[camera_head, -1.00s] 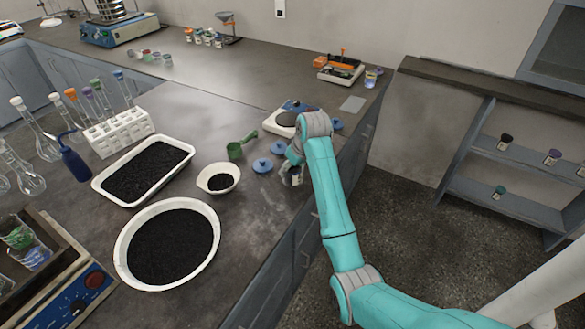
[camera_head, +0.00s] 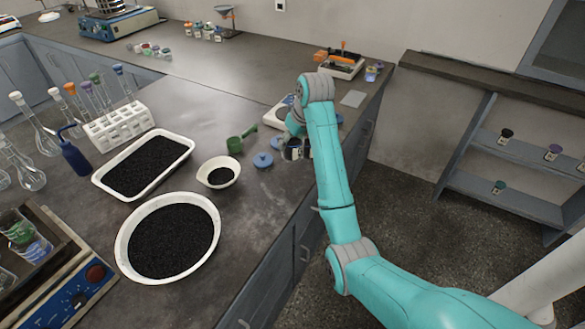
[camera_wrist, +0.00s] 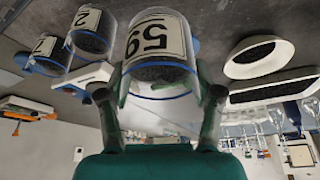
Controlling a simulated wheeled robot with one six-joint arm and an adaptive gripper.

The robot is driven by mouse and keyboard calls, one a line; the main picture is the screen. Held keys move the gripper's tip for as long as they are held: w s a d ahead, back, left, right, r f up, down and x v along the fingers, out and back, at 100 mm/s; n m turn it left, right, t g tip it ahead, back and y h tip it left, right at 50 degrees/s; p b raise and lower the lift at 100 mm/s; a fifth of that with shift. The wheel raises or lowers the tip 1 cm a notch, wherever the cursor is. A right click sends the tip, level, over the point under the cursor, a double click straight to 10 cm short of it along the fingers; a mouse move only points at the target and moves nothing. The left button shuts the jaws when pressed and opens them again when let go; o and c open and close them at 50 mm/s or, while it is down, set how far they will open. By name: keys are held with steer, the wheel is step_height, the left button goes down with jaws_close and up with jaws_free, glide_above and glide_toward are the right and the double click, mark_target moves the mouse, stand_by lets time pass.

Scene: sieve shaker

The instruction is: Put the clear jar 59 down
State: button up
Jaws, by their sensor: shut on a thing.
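The clear jar 59 (camera_wrist: 158,42) fills the top middle of the wrist view, its white label reading 59 and dark grains inside. My gripper (camera_wrist: 160,88) is shut on it, one finger on each side. In the head view my gripper (camera_head: 294,146) is over the right part of the counter, near its front edge, with the jar partly hidden by the arm. I cannot tell whether the jar touches the counter. Two similar clear jars, one labelled 2 (camera_wrist: 92,32) and another (camera_wrist: 48,55), stand beside it in the wrist view.
Blue lids (camera_head: 263,160), a green scoop (camera_head: 241,139) and a balance (camera_head: 275,117) lie close to my gripper. A small white bowl (camera_head: 219,171), a large round pan (camera_head: 126,252) and a rectangular tray (camera_head: 101,180) hold black grains at left.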

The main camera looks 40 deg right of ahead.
steer(key=shift+f, duration=4.4)
steer(key=shift+f, duration=0.15)
steer(key=o, duration=0.9)
